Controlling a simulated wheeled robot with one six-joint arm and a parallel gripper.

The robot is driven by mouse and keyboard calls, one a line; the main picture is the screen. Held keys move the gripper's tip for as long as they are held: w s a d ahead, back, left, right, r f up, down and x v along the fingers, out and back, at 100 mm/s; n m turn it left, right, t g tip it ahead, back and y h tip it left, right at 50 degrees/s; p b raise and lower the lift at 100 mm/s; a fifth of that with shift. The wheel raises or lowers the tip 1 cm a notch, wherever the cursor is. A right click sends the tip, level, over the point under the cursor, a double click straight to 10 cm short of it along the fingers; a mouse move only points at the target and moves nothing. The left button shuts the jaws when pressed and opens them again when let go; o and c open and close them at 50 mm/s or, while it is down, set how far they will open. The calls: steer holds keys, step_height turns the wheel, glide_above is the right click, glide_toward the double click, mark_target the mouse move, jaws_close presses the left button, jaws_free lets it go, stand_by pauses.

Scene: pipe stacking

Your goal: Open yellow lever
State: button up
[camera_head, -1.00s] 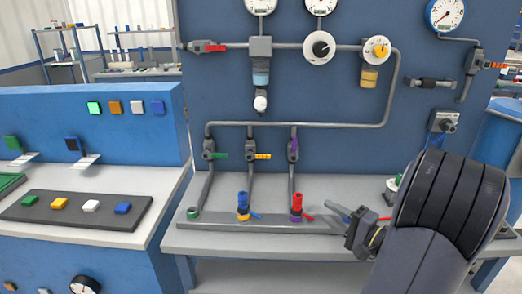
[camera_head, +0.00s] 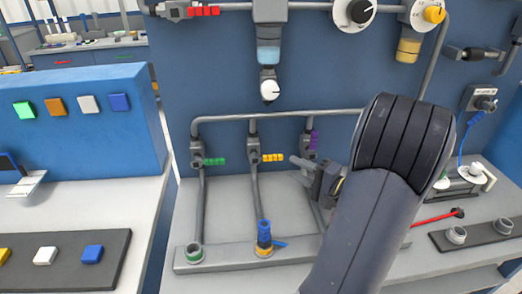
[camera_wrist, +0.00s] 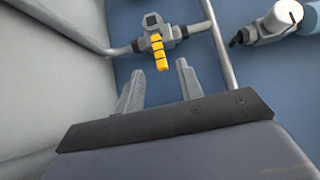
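The yellow lever (camera_head: 272,157) sticks out to the right from the middle valve (camera_head: 254,158), across its upright pipe. It also shows in the wrist view (camera_wrist: 158,52), lying across the pipe with its free end toward my fingers. My gripper (camera_head: 322,182) is in front of the panel, to the right of the yellow lever and just below the purple lever. In the wrist view my gripper (camera_wrist: 160,70) is open and empty. The yellow lever's end is close to the gap between the fingertips, and no grip on it shows.
A green lever (camera_head: 214,161) is on the left valve and a purple lever (camera_head: 314,137) on the right one. A white-tipped fitting (camera_head: 269,88) hangs above. My arm hides part of the bench.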

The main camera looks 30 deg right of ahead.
mark_target(277, 159)
steer(key=shift+w+a, duration=0.1)
steer(key=shift+w, duration=0.55)
steer(key=shift+p+x, duration=0.4)
steer(key=shift+x, duration=3.05)
jaws_close()
